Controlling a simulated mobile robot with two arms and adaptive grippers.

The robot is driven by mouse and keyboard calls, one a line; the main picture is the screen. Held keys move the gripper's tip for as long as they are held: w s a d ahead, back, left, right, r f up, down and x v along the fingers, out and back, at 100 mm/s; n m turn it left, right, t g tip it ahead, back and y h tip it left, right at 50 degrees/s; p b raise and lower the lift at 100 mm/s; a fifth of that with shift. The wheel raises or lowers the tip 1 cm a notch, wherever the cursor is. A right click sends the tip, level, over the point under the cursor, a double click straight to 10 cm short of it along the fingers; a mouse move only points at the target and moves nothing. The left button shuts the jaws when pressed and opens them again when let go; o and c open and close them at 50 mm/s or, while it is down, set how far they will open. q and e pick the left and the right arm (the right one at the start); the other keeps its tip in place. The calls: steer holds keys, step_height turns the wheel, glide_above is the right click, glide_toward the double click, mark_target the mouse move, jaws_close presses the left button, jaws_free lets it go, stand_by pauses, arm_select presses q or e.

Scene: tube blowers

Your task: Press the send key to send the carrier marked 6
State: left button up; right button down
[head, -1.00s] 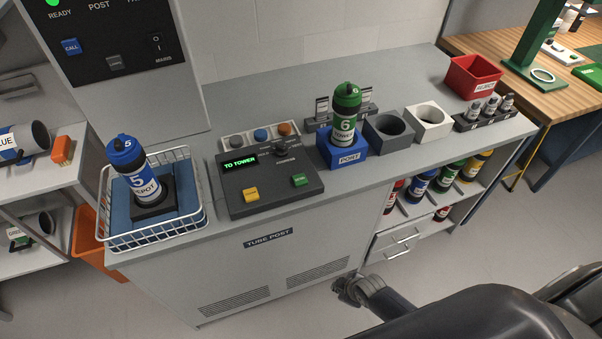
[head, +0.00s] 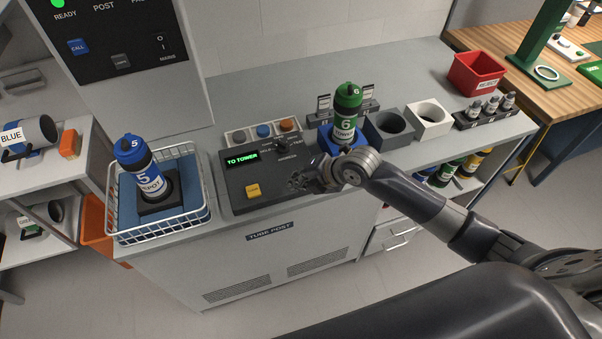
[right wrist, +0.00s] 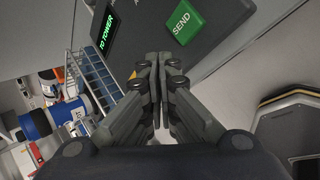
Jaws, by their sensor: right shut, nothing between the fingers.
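The green carrier marked 6 (head: 346,112) stands upright in the blue post holder (head: 326,138) on the counter. The control console (head: 237,180) has a lit display reading TO TOWER (head: 242,159) and a yellow key (head: 253,190). The green SEND key (right wrist: 182,22) shows in the right wrist view, beyond the fingertips and to their right; in the head view my gripper hides it. My right gripper (head: 300,182) is shut and empty over the console's right part. In the right wrist view its fingers (right wrist: 158,60) are together. My left gripper is not in view.
Grey (head: 374,133) and white (head: 440,125) holders stand right of the carrier. A red bin (head: 474,75) is at the far right.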

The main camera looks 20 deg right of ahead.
steer(key=w+d+r+n, duration=0.3)
steer(key=w+r+n, duration=0.2)
steer(key=r+n, duration=0.2)
steer(key=shift+d+r+t, duration=0.15)
steer(key=shift+r+t, duration=0.15)
steer(key=shift+r, duration=0.1)
steer(key=shift+w+f, duration=0.1)
step_height(320, 180, down, 9)
steer(key=b, duration=0.6)
steer(key=shift+r, duration=0.2)
stand_by(0.8)
steer(key=shift+f+b, duration=0.4)
